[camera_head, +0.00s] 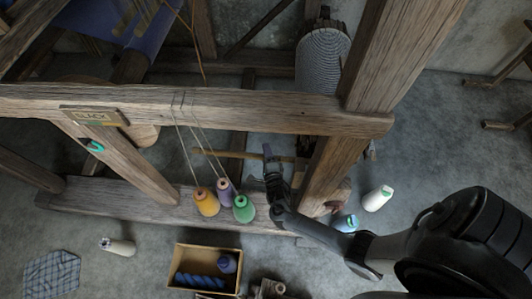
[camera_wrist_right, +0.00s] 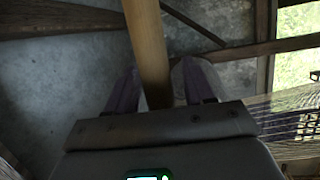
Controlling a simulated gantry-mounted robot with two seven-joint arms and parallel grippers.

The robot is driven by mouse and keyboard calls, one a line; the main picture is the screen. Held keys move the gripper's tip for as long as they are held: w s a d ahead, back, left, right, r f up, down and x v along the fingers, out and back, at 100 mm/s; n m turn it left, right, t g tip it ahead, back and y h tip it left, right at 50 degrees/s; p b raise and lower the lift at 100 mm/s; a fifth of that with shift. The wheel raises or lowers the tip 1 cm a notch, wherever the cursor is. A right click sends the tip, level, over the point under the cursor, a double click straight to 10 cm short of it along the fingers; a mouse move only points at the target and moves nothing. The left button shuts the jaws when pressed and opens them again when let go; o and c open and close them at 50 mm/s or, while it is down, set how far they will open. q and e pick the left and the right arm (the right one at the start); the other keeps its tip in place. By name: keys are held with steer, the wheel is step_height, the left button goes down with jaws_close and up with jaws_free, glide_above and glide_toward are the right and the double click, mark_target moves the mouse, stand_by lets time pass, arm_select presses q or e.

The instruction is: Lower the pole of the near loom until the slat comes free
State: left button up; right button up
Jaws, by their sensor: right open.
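The near loom (camera_head: 230,107) is a heavy frame of weathered wood beams. A thin light-brown pole (camera_head: 225,154) lies crosswise below its top beam. My right gripper (camera_head: 268,152) is at the pole, inside the loom's right post. In the right wrist view the pole (camera_wrist_right: 147,45) runs down between the two spread fingers (camera_wrist_right: 153,88) of my open right gripper. I cannot tell whether either finger touches it. I cannot make out the slat for certain in either view. My left gripper is not in view.
Yellow, purple and green thread cones (camera_head: 223,201) hang on cords from the top beam, left of my right gripper. Stretched threads (camera_wrist_right: 295,115) show in the wrist view.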

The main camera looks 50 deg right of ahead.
steer(key=p+v, duration=0.4)
steer(key=v, duration=0.6)
steer(key=shift+s, duration=0.25)
steer(key=shift+a, duration=0.1)
